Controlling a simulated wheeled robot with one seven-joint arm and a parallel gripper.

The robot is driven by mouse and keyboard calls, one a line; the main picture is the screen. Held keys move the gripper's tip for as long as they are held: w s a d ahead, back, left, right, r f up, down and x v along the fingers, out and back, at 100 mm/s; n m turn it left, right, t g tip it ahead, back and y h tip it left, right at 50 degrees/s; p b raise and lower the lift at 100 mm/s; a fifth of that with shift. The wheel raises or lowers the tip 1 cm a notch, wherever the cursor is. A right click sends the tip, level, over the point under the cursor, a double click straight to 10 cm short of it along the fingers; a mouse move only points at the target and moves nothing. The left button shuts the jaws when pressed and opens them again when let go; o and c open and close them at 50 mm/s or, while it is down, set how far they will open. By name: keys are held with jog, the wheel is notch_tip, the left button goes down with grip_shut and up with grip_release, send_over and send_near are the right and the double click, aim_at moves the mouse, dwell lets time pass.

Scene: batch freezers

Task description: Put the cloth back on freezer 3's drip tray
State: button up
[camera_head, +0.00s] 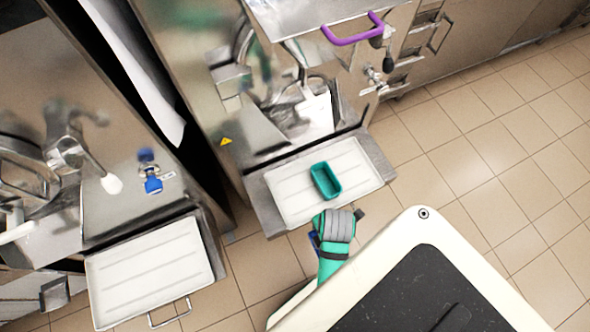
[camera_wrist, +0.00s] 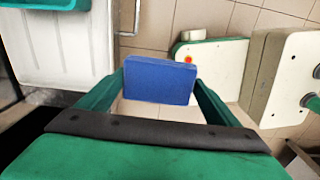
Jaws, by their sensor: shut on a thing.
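My gripper (camera_wrist: 158,88) is shut on a folded blue cloth (camera_wrist: 160,80), which shows flat and block-like between its two green fingers in the wrist view. In the head view my gripper (camera_head: 331,238) is just beyond the front edge of the right freezer's white drip tray (camera_head: 290,205); only a bit of blue (camera_head: 313,239) shows beside it. A teal tub (camera_head: 325,181) sits on that tray. The left freezer has another white drip tray (camera_head: 150,270) with a wire handle, bare on top. I cannot read any freezer number.
The right freezer has a purple handle (camera_head: 352,30) and a steel front above its tray. A blue-capped fitting (camera_head: 152,184) is on the left freezer. Tiled floor (camera_head: 480,140) is open to the right. A white tray (camera_wrist: 62,45) shows at upper left in the wrist view.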

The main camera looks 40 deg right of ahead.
jog(key=shift+w+d, duration=0.15)
jog(key=shift+w, duration=0.05)
send_over(297, 199)
notch_tip(297, 199, down, 2)
jog(key=shift+s+f, duration=0.15)
jog(key=shift+f, duration=1.85)
jog(key=shift+w+d+f, duration=0.1)
jog(key=shift+w+f, duration=0.1)
jog(key=shift+f, duration=0.1)
jog(key=shift+f, duration=0.15)
jog(key=shift+f, duration=0.1)
jog(key=o, duration=1)
